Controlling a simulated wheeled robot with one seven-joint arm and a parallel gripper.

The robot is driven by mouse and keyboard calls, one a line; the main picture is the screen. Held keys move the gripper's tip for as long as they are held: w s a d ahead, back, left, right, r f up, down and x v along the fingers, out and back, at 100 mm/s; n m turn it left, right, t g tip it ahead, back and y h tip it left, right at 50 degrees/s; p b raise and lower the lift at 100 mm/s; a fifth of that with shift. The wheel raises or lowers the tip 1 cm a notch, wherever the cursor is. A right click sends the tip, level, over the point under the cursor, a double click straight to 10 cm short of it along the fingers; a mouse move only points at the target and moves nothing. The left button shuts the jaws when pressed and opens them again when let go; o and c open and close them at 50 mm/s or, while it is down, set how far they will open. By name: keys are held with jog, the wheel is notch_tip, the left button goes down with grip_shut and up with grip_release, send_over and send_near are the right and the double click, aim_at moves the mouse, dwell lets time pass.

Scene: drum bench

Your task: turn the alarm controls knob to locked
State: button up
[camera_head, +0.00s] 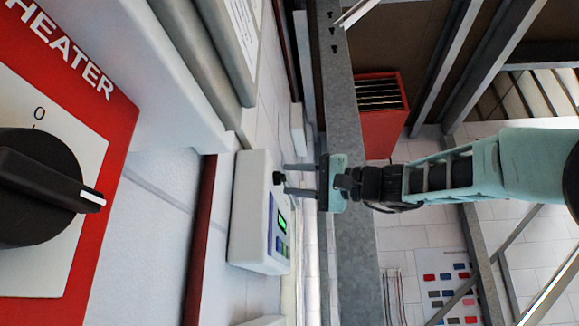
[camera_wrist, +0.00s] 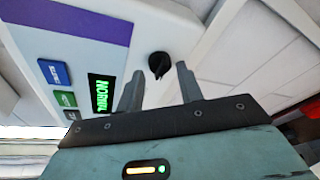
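The alarm controls box (camera_head: 245,215) is a white box on the wall, also in the wrist view (camera_wrist: 180,25). Its small black knob (camera_wrist: 160,64) also shows in the head view (camera_head: 279,178). Its green display (camera_wrist: 101,94) reads NORMAL. My gripper (camera_wrist: 160,70) is open, with one finger on each side of the knob as seen from the wrist. In the head view my gripper (camera_head: 287,179) points at the knob, fingertips close to the box face. I cannot tell whether the fingers touch the knob; nothing is visibly gripped.
A red HEATER panel (camera_head: 95,150) with a large black rotary switch (camera_head: 35,185) is near at left. Blue and green buttons (camera_wrist: 55,72) sit beside the display. A grey metal post (camera_head: 352,230) stands behind my gripper. A red cabinet (camera_head: 385,130) is farther back.

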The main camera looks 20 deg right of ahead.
jog(key=shift+x, duration=0.85)
jog(key=shift+c, duration=0.4)
jog(key=c, duration=0.6)
jog(key=shift+f, duration=0.1)
jog(key=shift+f, duration=0.1)
